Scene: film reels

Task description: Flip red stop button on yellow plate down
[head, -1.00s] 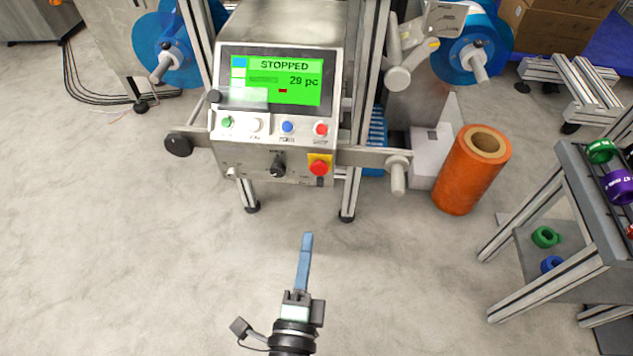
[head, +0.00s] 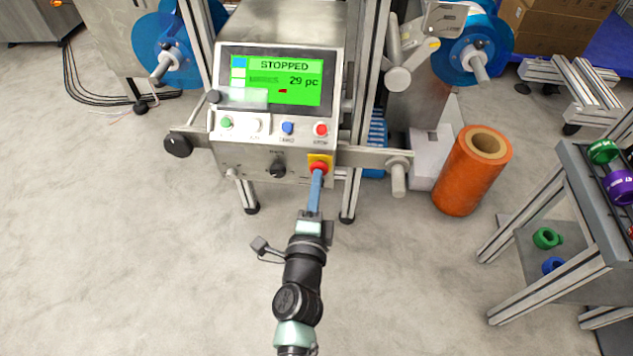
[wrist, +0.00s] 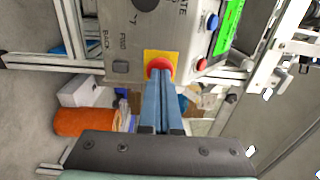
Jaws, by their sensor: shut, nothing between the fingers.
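The red stop button (head: 318,167) sits on a yellow plate (head: 325,158) at the lower right of the machine's front panel. In the wrist view the red button (wrist: 160,67) shows above my fingertips, with the yellow plate (wrist: 149,58) around it. My gripper (head: 318,175) is shut and empty, its blue fingers pointing at the button. The fingertips overlap the lower part of the button in both views. I cannot tell whether they touch it or stop just short. The tips (wrist: 158,82) hide part of the button.
The green screen (head: 278,80) reads STOPPED and 29 pc. Green, white, blue and another red button (head: 320,129) line the panel above, with a black knob (head: 278,167) to the left. An orange roll (head: 470,175) stands right; the floor in front is clear.

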